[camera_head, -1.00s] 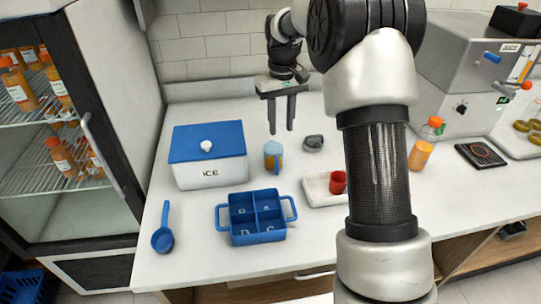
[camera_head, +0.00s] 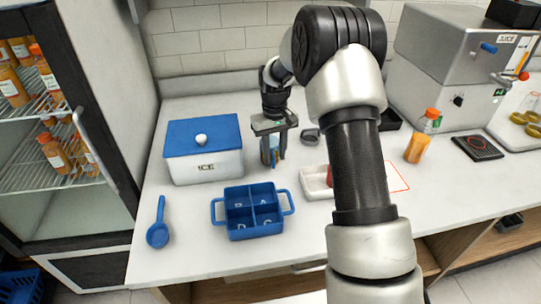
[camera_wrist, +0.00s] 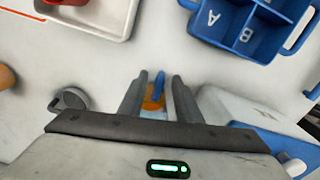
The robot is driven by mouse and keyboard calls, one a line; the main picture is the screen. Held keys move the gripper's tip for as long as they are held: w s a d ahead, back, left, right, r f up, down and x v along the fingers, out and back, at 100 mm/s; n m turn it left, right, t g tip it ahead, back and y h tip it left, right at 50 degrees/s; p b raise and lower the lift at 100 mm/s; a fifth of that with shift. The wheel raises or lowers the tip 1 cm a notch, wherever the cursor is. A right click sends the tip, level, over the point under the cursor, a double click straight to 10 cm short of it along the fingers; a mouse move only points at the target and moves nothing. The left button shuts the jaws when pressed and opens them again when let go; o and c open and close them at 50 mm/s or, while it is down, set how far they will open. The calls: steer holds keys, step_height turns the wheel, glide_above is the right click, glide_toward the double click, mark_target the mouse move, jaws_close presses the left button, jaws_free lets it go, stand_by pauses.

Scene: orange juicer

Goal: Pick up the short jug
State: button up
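The short jug (camera_head: 271,153) stands on the white counter, to the right of the ice box. It has a light blue upper part, orange inside or on its side, and a blue handle. My gripper (camera_head: 274,158) points down over it, with one finger on each side. In the wrist view the jug (camera_wrist: 152,104) shows between the two spread fingers (camera_wrist: 160,77), its blue handle pointing up in the picture. The fingers look open, with gaps beside the jug. Its lower part is hard to see.
The ice box (camera_head: 205,165) stands left of the jug, and a small grey item (camera_head: 310,137) right of it. A blue divided caddy (camera_head: 256,231) is in front. A white tray (camera_head: 314,185) with a red cup (camera_wrist: 70,2) is partly hidden by my arm. A blue scoop (camera_head: 158,234) lies left.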

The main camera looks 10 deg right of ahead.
mark_target(274, 157)
step_height(274, 157, down, 3)
steer(key=shift+a+f, duration=0.1)
steer(key=shift+f, duration=0.05)
jaws_close()
steer(key=shift+r, duration=0.25)
steer(key=shift+r+p, duration=0.4)
steer(key=shift+r, duration=4.4)
